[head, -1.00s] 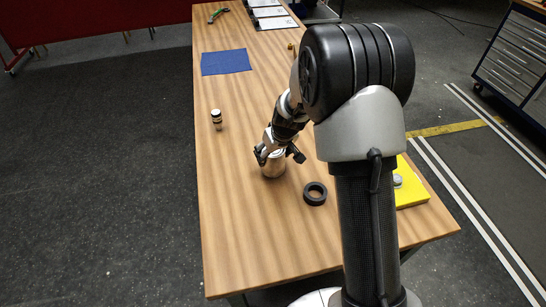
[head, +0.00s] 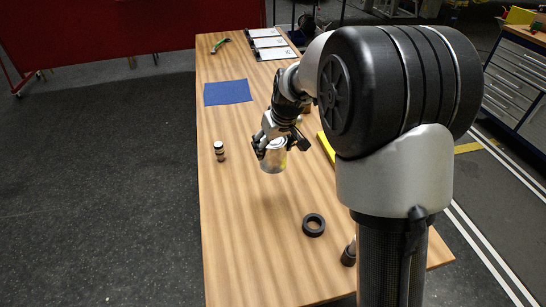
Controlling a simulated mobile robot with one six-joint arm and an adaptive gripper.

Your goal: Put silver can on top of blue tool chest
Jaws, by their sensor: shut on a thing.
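The silver can (head: 273,159) is in my gripper (head: 281,148), above the wooden table (head: 240,240). The fingers are closed around its upper part, and the can hangs nearly upright, with a soft shadow on the table below it. The blue tool chest (head: 515,88), with several grey drawers, stands on the floor at the right edge, partly cut off by the frame and partly hidden by my arm. A yellow item and some small things lie on its top at the upper right corner.
A black ring (head: 314,225), a small dark jar with a white lid (head: 219,151) and a blue mat (head: 228,92) lie on the table. A green hammer (head: 220,45) and clipboards (head: 268,43) are at the far end. My arm hides part of the right side, including most of a yellow object (head: 326,147).

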